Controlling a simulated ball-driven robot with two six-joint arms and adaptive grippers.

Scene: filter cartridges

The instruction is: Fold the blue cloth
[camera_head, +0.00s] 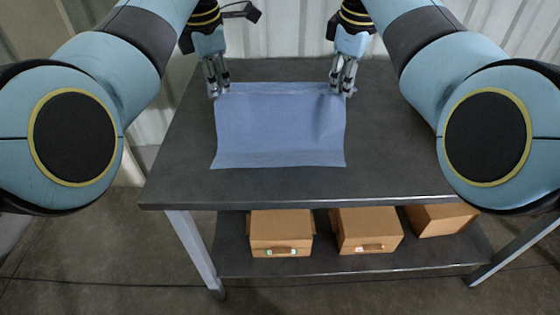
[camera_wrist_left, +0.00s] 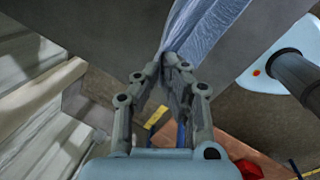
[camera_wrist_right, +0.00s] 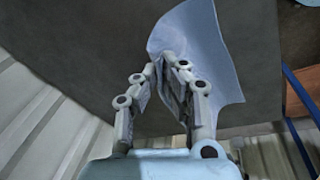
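The blue cloth (camera_head: 278,132) is spread out on the dark table, with its far edge running between my two grippers. My left gripper (camera_head: 218,92) is at the far left corner. In the left wrist view its fingertips (camera_wrist_left: 170,62) are closed together on the cloth (camera_wrist_left: 208,30), which is bunched there. My right gripper (camera_head: 341,92) is at the far right corner. In the right wrist view its fingertips (camera_wrist_right: 168,62) are closed on the cloth (camera_wrist_right: 205,45), which curves away from them. Creases show near the right corner. The near edge lies toward the table's front.
The table (camera_head: 390,155) is bare around the cloth, with free room in front and on both sides. Cardboard boxes (camera_head: 281,232) stand on the lower shelf (camera_head: 325,264). A corrugated wall (camera_head: 290,40) is behind the table.

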